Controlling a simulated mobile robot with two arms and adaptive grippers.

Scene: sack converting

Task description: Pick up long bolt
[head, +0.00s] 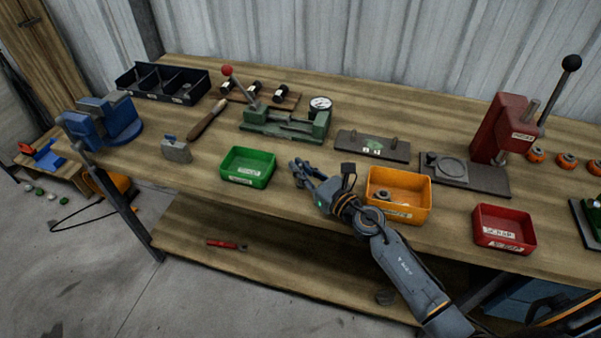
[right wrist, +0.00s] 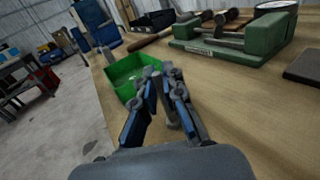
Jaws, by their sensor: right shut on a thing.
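My right gripper (head: 299,170) is above the wooden bench, between the green bin and the orange bin. Its fingers (right wrist: 160,78) are closed together in the right wrist view, shut on a small grey piece (right wrist: 172,108). That piece looks like the shaft of the long bolt, mostly hidden by the fingers. In the head view the held piece is too small to make out. The green bin (head: 248,181) is just left of the fingertips and looks empty. My left gripper is not in view.
An orange bin (head: 425,213) with grey parts stands right of my gripper, then a red scrap bin (head: 503,245). A green fixture (head: 288,131), a dark plate (head: 372,150) and a red press (head: 497,130) stand behind. A blue vise (head: 105,120) is at left.

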